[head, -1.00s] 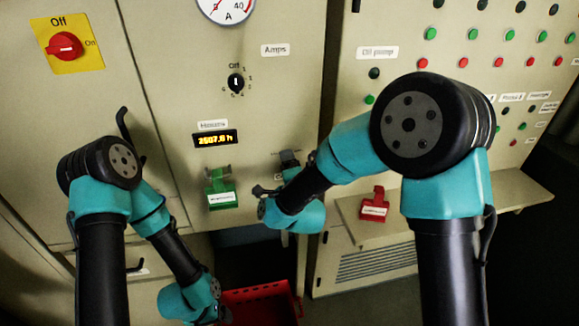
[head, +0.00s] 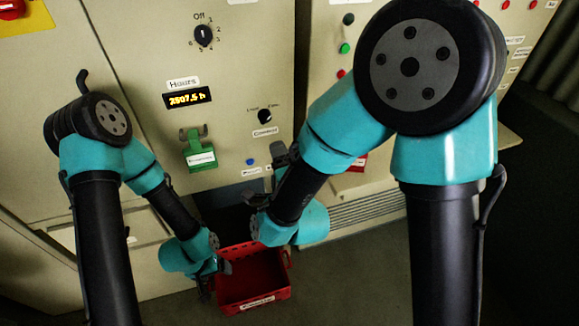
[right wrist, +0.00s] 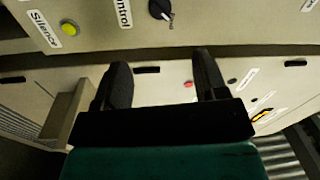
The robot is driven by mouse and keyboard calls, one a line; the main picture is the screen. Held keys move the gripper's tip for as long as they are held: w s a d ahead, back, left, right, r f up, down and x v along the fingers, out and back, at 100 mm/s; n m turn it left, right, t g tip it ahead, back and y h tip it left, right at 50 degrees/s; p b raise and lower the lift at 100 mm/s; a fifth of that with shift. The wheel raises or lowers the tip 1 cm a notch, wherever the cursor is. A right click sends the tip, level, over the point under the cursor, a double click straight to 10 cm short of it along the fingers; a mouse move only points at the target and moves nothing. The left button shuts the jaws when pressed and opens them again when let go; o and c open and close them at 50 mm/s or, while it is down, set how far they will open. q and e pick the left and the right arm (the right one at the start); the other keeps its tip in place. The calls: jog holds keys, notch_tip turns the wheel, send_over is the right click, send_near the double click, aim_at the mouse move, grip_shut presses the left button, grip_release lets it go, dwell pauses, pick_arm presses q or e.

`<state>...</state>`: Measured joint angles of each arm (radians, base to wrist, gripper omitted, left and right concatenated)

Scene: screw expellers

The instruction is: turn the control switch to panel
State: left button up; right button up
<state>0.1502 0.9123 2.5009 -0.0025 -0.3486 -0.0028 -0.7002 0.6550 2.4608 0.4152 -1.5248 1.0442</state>
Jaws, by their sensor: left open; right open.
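The control switch (head: 264,116) is a small black knob on the beige panel, with a label to its upper left, one to its right and a "Control" label below. It also shows at the top of the right wrist view (right wrist: 160,9). There its pale mark points to the lower right, which appears to be the side of the right-hand label. My right gripper (head: 283,155) is open and empty, below and to the right of the knob and apart from it. My left gripper (head: 214,279) is open and low, by the red box.
A red box (head: 254,303) stands low in front of the cabinet. A green handle (head: 199,152) sticks out left of the switch, under the hours display (head: 187,98). A numbered rotary switch (head: 203,36) is higher up. A "Silence" button (right wrist: 68,29) is near the control switch.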

jog(key=shift+v, duration=1.5)
jog(key=w+d+f+n+g+h, duration=0.1)
jog(key=d+f+n+g, duration=0.4)
jog(key=f, duration=0.6)
jog(key=w+d+f+n+g+h, duration=0.1)
jog(key=d+f+g, duration=0.3)
jog(key=d+f, duration=0.5)
jog(key=s+d+f+n+g, duration=0.2)
jog(key=s+d+f+g, duration=0.2)
jog(key=s+f, duration=0.2)
jog(key=s+d+f+n+g, duration=0.2)
jog(key=s+d+f+g, duration=0.2)
jog(key=s+f, duration=0.3)
notch_tip(320, 180, down, 3)
jog(key=shift+d+f+n+y, duration=0.1)
jog(key=shift+d+n+y, duration=0.2)
jog(key=shift+d+n, duration=0.1)
